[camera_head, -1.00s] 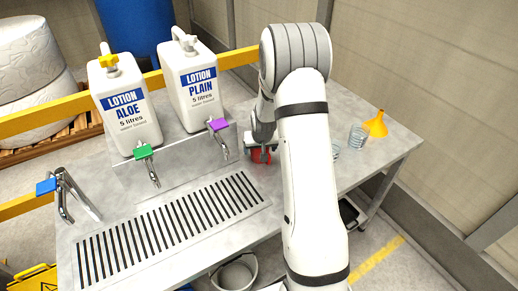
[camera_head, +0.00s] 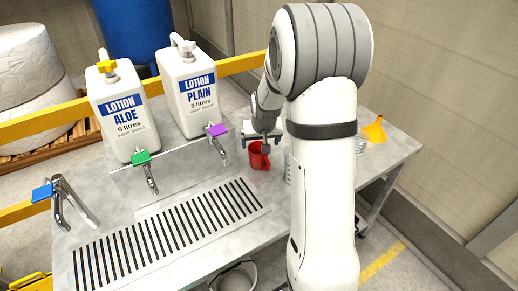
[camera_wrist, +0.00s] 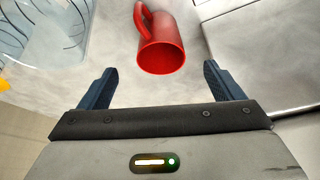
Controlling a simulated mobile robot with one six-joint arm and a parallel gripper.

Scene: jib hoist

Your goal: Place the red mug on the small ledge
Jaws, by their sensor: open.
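The red mug (camera_head: 259,156) stands on the grey metal counter, to the right of the purple-handled tap. In the wrist view the red mug (camera_wrist: 162,35) shows its open rim toward me, with its handle at upper left. My gripper (camera_head: 261,138) is just above and behind the mug in the head view. In the wrist view my gripper (camera_wrist: 159,70) is open, its two fingers wide apart, with the mug beyond and between them and nothing held. A raised metal step (camera_head: 178,170) runs under the lotion jugs; I cannot tell whether it is the small ledge.
Two lotion jugs (camera_head: 190,90) stand behind the taps. A slotted drain (camera_head: 170,235) fills the front. Clear glassware (camera_wrist: 45,30) stands close left of the mug in the wrist view. A yellow funnel (camera_head: 375,130) is at the right. My arm hides part of the counter.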

